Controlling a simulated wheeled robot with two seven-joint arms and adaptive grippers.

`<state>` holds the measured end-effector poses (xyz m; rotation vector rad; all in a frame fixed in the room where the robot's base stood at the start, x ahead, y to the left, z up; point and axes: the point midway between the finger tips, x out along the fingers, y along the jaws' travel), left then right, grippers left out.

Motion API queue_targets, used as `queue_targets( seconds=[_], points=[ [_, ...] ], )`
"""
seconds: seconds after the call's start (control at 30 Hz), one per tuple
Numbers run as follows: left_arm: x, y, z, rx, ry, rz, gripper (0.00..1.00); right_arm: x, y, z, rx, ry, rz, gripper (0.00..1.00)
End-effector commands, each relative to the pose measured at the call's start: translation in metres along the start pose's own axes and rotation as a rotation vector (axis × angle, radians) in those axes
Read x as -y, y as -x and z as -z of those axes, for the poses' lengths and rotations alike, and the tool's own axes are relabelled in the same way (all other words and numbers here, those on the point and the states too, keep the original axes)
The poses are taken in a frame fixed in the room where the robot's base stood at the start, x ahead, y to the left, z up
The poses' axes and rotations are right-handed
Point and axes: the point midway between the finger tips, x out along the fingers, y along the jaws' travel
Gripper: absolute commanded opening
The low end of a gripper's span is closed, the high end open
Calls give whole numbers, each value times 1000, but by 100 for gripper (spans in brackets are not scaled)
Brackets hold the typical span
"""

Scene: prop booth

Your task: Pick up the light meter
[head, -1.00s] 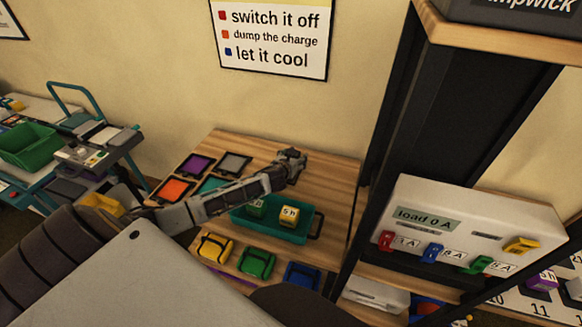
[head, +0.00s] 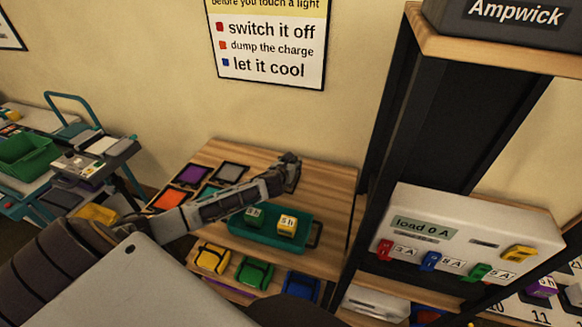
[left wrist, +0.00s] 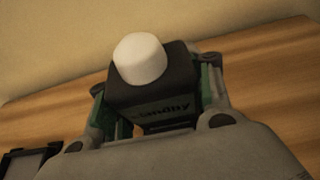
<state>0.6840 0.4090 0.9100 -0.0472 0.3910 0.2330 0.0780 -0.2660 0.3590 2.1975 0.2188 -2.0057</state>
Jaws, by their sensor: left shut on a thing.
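The light meter (left wrist: 160,95) is a dark boxy device with a white dome on top and the word "standby" on its face. It shows large in the left wrist view. My left gripper (head: 289,168) is over the far right part of the wooden table. In the left wrist view, the gripper's fingers (left wrist: 155,76) are on both sides of the meter, shut on it. The meter stands close to upright between them. In the head view I cannot make the meter out at the gripper. Whether its base touches the table is hidden. My right gripper is not in view.
The wooden table (head: 325,190) holds a teal tray (head: 262,238) with green and yellow cubes, plus several coloured pads (head: 192,174). Yellow, green and blue pouches (head: 254,272) lie in front. A dark shelf with a white load box (head: 470,240) stands right. A trolley (head: 100,165) stands left.

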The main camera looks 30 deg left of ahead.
Motion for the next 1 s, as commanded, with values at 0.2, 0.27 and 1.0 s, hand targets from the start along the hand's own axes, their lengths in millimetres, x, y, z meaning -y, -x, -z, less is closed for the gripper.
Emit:
queue_targets(
  seconds=[0.2,0.27,1.0],
  points=[
    [0,11,-28,5,-3,1,14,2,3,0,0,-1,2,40],
    [0,14,-36,5,-3,1,14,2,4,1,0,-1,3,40],
    [0,32,-78,2,0,1,14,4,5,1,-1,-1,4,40]
  ],
)
